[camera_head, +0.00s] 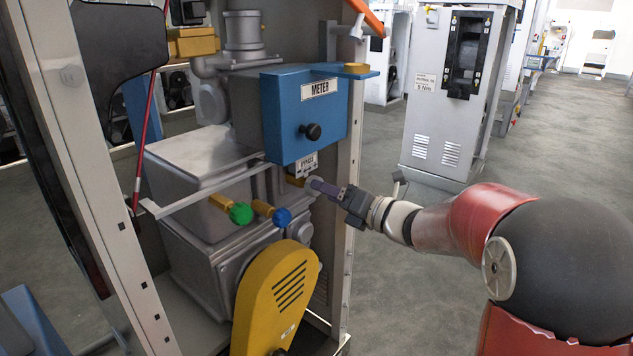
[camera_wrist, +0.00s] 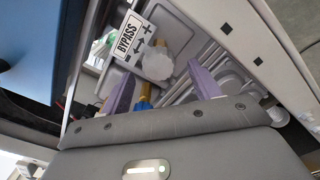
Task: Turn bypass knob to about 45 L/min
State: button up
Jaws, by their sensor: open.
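The bypass knob is a pale grey knob on a yellow stem. In the wrist view the knob (camera_wrist: 158,65) shows beside the BYPASS label (camera_wrist: 130,36), which carries a plus, a minus and a double arrow. In the head view the knob (camera_head: 315,183) sits just below the small BYPASS plate (camera_head: 306,165), under the blue METER box (camera_head: 305,112). My gripper (camera_head: 328,189) reaches in from the right with purple fingers. In the wrist view my gripper (camera_wrist: 160,74) is open, its fingers on either side of the knob; contact cannot be told. No flow reading is legible.
A green knob (camera_head: 241,213) and a blue knob (camera_head: 282,217) stick out lower left on yellow stems. A black knob (camera_head: 311,131) is on the METER box front. A yellow guard (camera_head: 276,303) stands below. The frame's right post (camera_head: 340,265) is close to my gripper.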

aim_at(308, 184)
jog(key=x, duration=0.6)
jog(key=shift+w+a, duration=0.15)
jog(key=shift+a, duration=0.2)
jog(key=c, duration=1)
jog(key=shift+o, duration=0.2)
